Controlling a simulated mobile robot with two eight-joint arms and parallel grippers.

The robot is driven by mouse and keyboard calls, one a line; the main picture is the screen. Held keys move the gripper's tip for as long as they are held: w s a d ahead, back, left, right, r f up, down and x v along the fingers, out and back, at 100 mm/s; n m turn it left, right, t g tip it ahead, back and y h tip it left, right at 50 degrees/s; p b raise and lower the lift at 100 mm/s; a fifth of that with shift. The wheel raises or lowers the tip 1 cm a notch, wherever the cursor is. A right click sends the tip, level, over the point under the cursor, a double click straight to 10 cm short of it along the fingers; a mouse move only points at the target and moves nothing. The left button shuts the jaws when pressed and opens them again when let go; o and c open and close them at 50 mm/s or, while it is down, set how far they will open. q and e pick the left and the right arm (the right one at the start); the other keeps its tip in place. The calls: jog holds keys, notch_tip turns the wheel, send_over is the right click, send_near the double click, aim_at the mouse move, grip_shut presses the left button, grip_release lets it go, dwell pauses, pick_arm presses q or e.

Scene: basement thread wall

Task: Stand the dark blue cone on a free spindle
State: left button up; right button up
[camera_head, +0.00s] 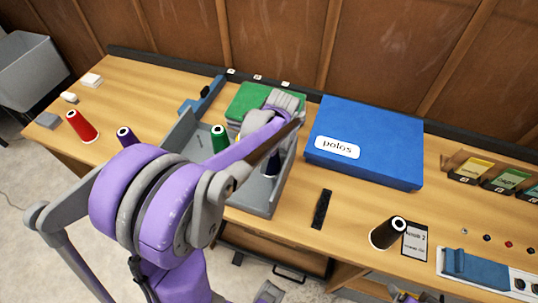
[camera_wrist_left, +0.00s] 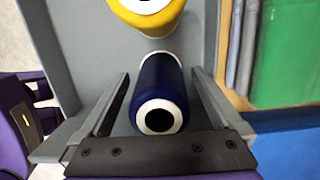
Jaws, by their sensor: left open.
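The dark blue cone (camera_wrist_left: 158,92) lies in the grey tray (camera_wrist_left: 82,40) in the left wrist view, its white-ringed end toward the camera. My left gripper (camera_wrist_left: 158,73) is open, with one finger on each side of the cone and gaps visible beside it. A yellow cone (camera_wrist_left: 146,18) is just beyond it. In the head view a small part of the dark blue cone (camera_head: 272,165) shows below my left forearm, which hides much of the tray (camera_head: 250,196). I cannot make out a free spindle in either view.
A green cone (camera_head: 219,140) is in the tray. Red (camera_head: 82,126), purple (camera_head: 126,135) and black (camera_head: 386,233) cones are on the bench.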

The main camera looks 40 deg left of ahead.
pick_arm(q)
notch_tip(320, 180, up, 11)
jog(key=d+p, duration=0.1)
jog(key=shift+w+d+f, duration=0.15)
jog(key=shift+w+d, duration=0.1)
jog(key=shift+d, duration=0.05)
pick_arm(e)
jog(key=shift+w+r, duration=0.15)
jog(key=shift+r, duration=0.4)
